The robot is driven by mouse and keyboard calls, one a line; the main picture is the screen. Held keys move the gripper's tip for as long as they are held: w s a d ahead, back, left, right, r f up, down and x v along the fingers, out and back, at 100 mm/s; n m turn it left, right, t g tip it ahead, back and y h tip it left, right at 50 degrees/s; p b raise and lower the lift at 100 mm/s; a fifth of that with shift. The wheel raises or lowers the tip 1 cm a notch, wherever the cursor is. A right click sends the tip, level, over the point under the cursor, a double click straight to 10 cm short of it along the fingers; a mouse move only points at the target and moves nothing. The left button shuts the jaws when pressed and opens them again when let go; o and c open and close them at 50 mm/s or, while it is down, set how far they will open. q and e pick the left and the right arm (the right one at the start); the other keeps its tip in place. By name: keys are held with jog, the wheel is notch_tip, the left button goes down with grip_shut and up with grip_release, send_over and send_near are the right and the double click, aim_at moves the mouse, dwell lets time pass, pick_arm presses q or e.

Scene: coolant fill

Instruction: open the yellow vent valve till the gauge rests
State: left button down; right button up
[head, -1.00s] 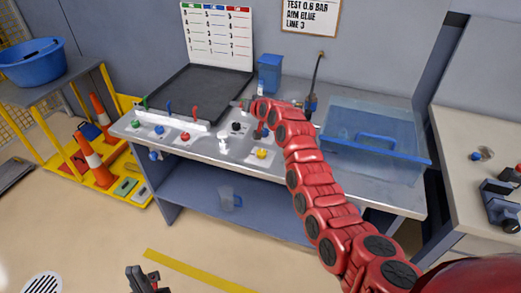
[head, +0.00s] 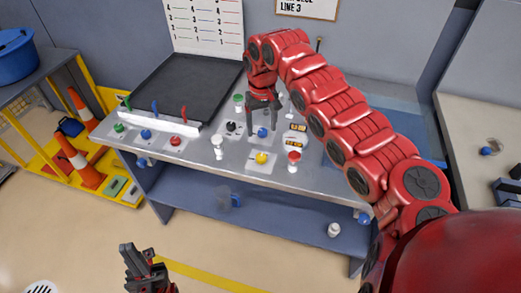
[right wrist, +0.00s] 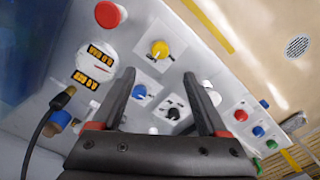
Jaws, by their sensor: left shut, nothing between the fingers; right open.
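The yellow vent valve knob (head: 261,157) sits on a pale plate near the front edge of the grey bench. It also shows in the right wrist view (right wrist: 160,49), beyond the fingertips. My right gripper (head: 263,127) is open and empty, pointing down behind the yellow knob and apart from it. In the right wrist view a blue knob (right wrist: 139,92) and a black knob (right wrist: 173,113) show between its fingers. Two small displays with amber digits (head: 297,127) are right of the gripper; their readings are too small to tell. My left gripper (head: 136,262) is shut and empty, low in front of the bench.
A red-topped post (head: 293,161) stands right of the yellow knob, a white knob (head: 217,144) left of it. A black tray (head: 187,88) lies at the bench's back left. A blue translucent bin (head: 400,115) is partly hidden behind my right arm.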

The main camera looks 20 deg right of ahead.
aim_at(261, 155)
jog(key=f+p, duration=0.1)
jog(key=f, duration=0.3)
jog(key=f+p, duration=0.1)
jog(key=f, duration=0.3)
jog(key=f+p, duration=0.1)
jog(key=f, duration=0.3)
jog(key=shift+w+a+f, duration=0.1)
jog(key=shift+w+f, duration=0.2)
jog(key=shift+w, duration=0.05)
jog(key=shift+f, duration=0.65)
jog(key=shift+r, duration=0.1)
grip_shut()
